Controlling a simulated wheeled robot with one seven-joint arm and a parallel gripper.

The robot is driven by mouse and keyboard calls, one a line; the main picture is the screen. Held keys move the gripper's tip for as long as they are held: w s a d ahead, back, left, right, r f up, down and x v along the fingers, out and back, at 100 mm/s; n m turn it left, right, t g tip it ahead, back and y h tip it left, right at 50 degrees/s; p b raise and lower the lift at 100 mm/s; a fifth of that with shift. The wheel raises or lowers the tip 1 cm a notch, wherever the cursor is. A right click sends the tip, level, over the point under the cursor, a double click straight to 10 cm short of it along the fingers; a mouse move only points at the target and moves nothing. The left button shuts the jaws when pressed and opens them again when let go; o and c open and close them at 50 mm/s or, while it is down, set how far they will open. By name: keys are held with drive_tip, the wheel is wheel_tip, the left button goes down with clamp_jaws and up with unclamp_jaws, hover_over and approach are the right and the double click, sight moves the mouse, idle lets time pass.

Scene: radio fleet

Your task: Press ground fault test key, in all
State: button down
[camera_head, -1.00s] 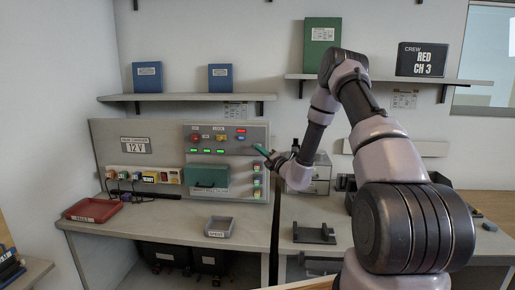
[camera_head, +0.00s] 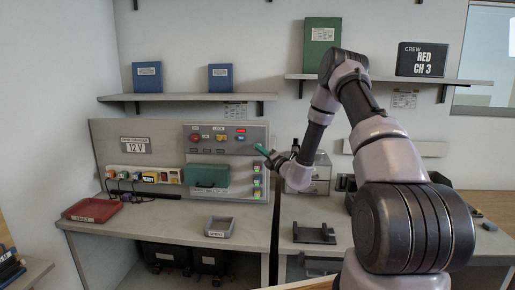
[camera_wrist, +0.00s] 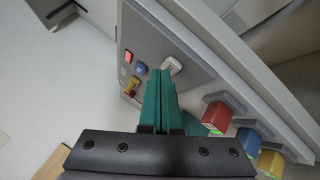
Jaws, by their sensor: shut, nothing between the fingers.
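The control panel (camera_head: 210,143) on the back board has a red knob, a yellow one, a blue button and a lit red display. In the wrist view a pale key (camera_wrist: 173,66) sits on the panel face (camera_wrist: 160,42) with small unreadable marking; I cannot tell if it is the ground fault test key. My gripper (camera_head: 264,151) is shut and empty at the panel's right edge. Its green fingertips (camera_wrist: 161,73) reach the pale key's near edge in the wrist view; contact is unclear. A blue button (camera_wrist: 141,69), a red light (camera_wrist: 128,56) and a yellow knob (camera_wrist: 132,87) lie left of it.
A teal box (camera_head: 206,176) stands out below the panel. Several coloured switches run down the panel's right side, with a red one (camera_wrist: 217,117) near my fingers. A red tray (camera_head: 93,211) and grey tray (camera_head: 220,228) are on the bench (camera_head: 180,231).

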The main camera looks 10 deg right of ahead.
drive_tip(key=shift+s+a, duration=0.2)
drive_tip(key=shift+s, duration=0.4)
drive_tip(key=shift+s, duration=0.1)
drive_tip(key=shift+s+a, duration=0.25)
drive_tip(key=shift+s, duration=0.5)
drive_tip(key=shift+s+a, duration=0.25)
drive_tip(key=shift+s, duration=0.55)
drive_tip(key=shift+s+a, duration=0.25)
drive_tip(key=shift+s, duration=0.5)
